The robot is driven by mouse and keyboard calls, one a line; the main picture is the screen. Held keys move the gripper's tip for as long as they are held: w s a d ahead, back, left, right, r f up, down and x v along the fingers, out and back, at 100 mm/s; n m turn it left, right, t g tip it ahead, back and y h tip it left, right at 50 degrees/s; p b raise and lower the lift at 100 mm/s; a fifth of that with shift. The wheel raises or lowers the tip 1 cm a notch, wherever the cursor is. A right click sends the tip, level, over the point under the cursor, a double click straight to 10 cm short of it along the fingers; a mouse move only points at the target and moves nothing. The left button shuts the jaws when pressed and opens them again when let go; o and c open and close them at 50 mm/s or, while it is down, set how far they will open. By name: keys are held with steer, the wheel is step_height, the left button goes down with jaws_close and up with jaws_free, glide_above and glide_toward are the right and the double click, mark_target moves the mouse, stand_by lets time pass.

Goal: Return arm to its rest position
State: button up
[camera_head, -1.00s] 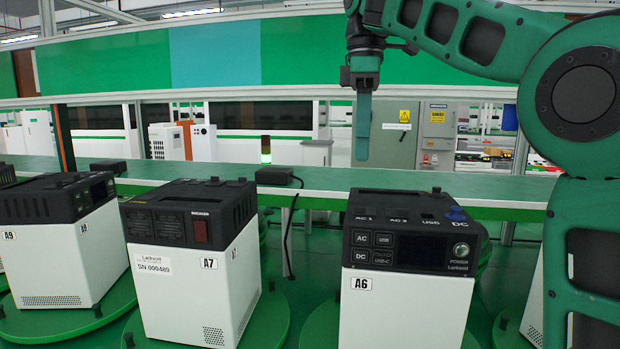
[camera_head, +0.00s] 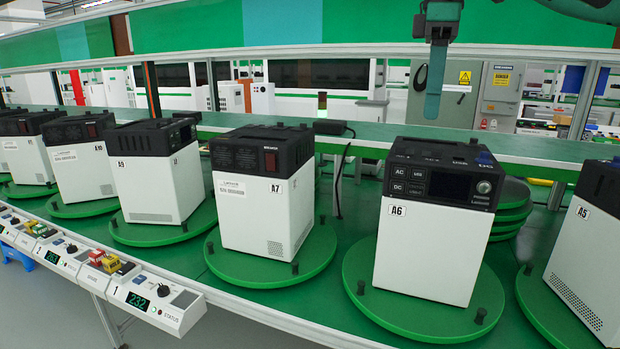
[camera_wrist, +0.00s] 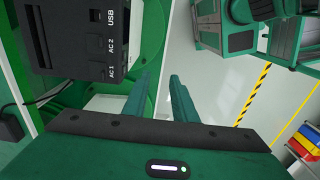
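My gripper (camera_head: 434,98) hangs fingers down at the upper right of the head view, above and behind the black top of unit A6 (camera_head: 432,240). In the wrist view my gripper (camera_wrist: 160,84) has two green fingers with a clear gap between them and nothing held. The black top of a unit (camera_wrist: 90,40), with AC 1, AC 2 and USB labels, shows left of the fingers there. Most of my arm is outside the head view; one link shows at the top right corner.
Unit A7 (camera_head: 261,205) and unit A5 (camera_head: 590,240) flank A6 on green turntables (camera_head: 425,310). Several more units stand to the left. A long green shelf (camera_head: 390,142) runs behind them. Control boxes (camera_head: 155,300) line the front edge. Open floor (camera_wrist: 215,85) shows in the wrist view.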

steer(key=s+d+f+m, duration=0.5)
steer(key=d+f, duration=0.2)
steer(key=f, duration=0.1)
steer(key=s+d+f+m, duration=0.4)
steer(key=d+f+m, duration=0.1)
steer(key=d+f, duration=0.3)
steer(key=s+d+f+m, duration=0.2)
steer(key=s+f+m, duration=0.3)
steer(key=s+f, duration=0.4)
steer(key=s+d+f+m, duration=0.2)
steer(key=s+f+m, duration=0.3)
steer(key=s+f, duration=0.5)
steer(key=shift+s+f, duration=0.25)
steer(key=shift+f, duration=0.65)
